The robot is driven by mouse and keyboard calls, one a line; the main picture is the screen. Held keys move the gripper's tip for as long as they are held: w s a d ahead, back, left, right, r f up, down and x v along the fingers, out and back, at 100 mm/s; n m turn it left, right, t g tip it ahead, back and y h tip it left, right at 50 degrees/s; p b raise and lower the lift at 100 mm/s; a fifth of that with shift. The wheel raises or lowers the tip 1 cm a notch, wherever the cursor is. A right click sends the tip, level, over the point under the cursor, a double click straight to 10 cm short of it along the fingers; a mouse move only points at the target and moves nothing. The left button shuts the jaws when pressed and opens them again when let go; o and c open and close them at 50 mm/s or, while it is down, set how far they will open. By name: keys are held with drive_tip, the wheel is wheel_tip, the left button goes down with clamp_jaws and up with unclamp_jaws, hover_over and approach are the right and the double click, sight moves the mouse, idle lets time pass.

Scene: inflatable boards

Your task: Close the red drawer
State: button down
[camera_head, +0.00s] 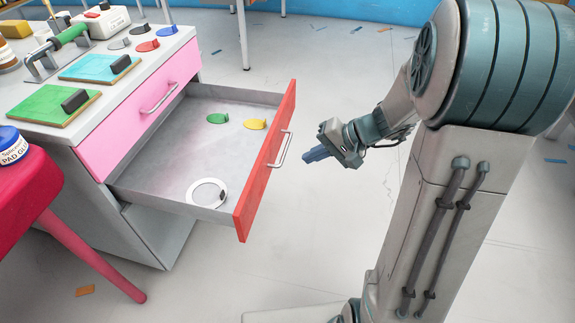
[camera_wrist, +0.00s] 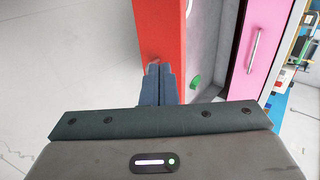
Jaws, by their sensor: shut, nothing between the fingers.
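The red drawer (camera_head: 262,170) is pulled well out from the grey cabinet, under the pink drawer. Its red front carries a metal handle (camera_head: 284,150). Inside lie a green piece (camera_head: 217,118), a yellow piece (camera_head: 255,124) and a white ring (camera_head: 207,193). My gripper (camera_head: 309,156) is shut and empty, to the right of the red front, pointing towards it. In the wrist view the shut fingers (camera_wrist: 158,82) show against the red front (camera_wrist: 160,35); whether they touch it I cannot tell.
The pink drawer (camera_head: 128,123) is shut. The worktop (camera_head: 150,45) holds boards, tools and several coloured pieces. A red stool (camera_head: 28,185) with a glue tub (camera_head: 12,146) stands at the left front. Open floor (camera_head: 330,230) lies to the right of the drawer.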

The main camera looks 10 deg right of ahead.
sight(260, 170)
drive_tip(key=x, duration=0.4)
drive_tip(key=a+r+b+x, duration=0.1)
drive_tip(key=x, duration=0.2)
drive_tip(key=b+x, duration=0.1)
drive_tip(key=x, duration=0.3)
drive_tip(key=shift+w+a, duration=0.25)
drive_tip(key=shift+a, duration=0.15)
drive_tip(key=shift+w+a+r, duration=0.1)
drive_tip(key=shift+w+a, duration=0.1)
drive_tip(key=shift+a, duration=0.3)
